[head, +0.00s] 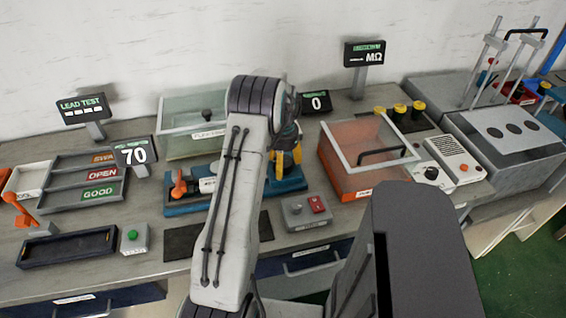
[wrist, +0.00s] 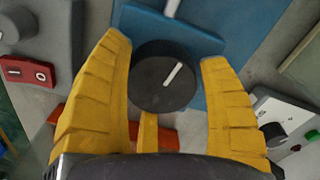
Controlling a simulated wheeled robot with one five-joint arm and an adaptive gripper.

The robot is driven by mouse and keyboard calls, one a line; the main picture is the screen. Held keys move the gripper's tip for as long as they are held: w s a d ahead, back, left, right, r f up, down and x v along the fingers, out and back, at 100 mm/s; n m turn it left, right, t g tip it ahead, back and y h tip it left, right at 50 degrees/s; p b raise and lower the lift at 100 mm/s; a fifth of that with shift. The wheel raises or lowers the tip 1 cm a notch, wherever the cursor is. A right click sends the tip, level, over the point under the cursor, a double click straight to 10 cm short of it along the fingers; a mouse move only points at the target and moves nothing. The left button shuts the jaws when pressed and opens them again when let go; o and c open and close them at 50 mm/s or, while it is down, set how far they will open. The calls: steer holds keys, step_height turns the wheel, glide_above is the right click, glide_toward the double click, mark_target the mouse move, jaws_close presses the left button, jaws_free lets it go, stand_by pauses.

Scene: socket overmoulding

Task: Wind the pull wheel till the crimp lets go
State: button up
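The pull wheel (wrist: 150,95), a round black knob with a white line pointing up and right, sits at the right end of the blue pull tester (head: 190,208). In the wrist view my gripper (wrist: 163,50) is open, one yellow finger on each side of the wheel. A gap shows at the right finger; whether the left finger touches cannot be told. In the head view my gripper (head: 287,160) is over the tester's right end, and my arm hides the tester's middle. An orange lever (head: 179,186) stands at its left. The crimp is not visible. A display (head: 317,102) behind reads 0.
A grey switch box (head: 304,213) with a red button is in front of the tester. An orange bin with a clear lid (head: 345,170) stands to the right, a clear-lidded box (head: 190,115) behind. A sorting tray (head: 65,195) and a display reading 70 (head: 133,153) are left.

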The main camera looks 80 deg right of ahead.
steer(key=o, duration=0.3)
steer(key=shift+o, duration=0.2)
steer(key=shift+r, duration=0.2)
step_height(320, 180, up, 12)
steer(key=shift+f, duration=0.15)
stand_by(1.0)
